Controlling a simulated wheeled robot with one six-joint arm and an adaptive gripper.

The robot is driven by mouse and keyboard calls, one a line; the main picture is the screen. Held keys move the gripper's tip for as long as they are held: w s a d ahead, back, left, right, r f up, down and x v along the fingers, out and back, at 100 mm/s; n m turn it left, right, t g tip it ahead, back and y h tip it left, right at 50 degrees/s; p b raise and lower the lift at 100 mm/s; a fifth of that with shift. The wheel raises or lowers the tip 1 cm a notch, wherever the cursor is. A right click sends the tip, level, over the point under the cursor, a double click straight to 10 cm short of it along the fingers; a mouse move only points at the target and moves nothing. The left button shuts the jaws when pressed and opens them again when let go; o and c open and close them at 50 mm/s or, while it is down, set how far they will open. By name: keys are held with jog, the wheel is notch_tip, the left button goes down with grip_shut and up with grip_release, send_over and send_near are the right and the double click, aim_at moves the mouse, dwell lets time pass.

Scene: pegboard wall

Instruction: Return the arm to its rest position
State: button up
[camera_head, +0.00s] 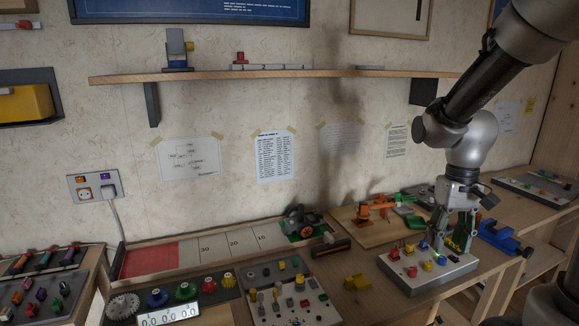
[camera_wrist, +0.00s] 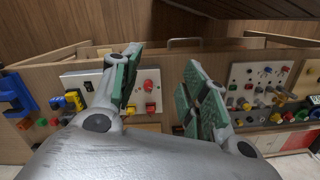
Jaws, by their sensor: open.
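My gripper (camera_head: 457,238) is at the right in the head view, hanging down over the far side of a grey-white panel (camera_head: 432,279) with red, yellow and blue knobs. Whether it touches the panel cannot be told from this view. In the wrist view my gripper (camera_wrist: 165,85) has two green-padded fingers spread wide apart. Nothing sits between the fingers. My arm comes down from the upper right of the head view. A white panel with a red knob (camera_wrist: 149,86) shows between the fingers in the wrist view.
A blue vise-like part (camera_head: 499,237) stands right of the panel. An orange tool (camera_head: 377,206) lies on a wooden board behind. A control panel (camera_head: 273,300) fills the bench centre. A wall shelf (camera_head: 290,74) runs above.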

jog(key=s+r+t, duration=0.5)
jog(key=s+r, duration=0.6)
jog(key=shift+s+d+r, duration=0.15)
jog(key=shift+s+r, duration=0.05)
jog(key=shift+r, duration=0.1)
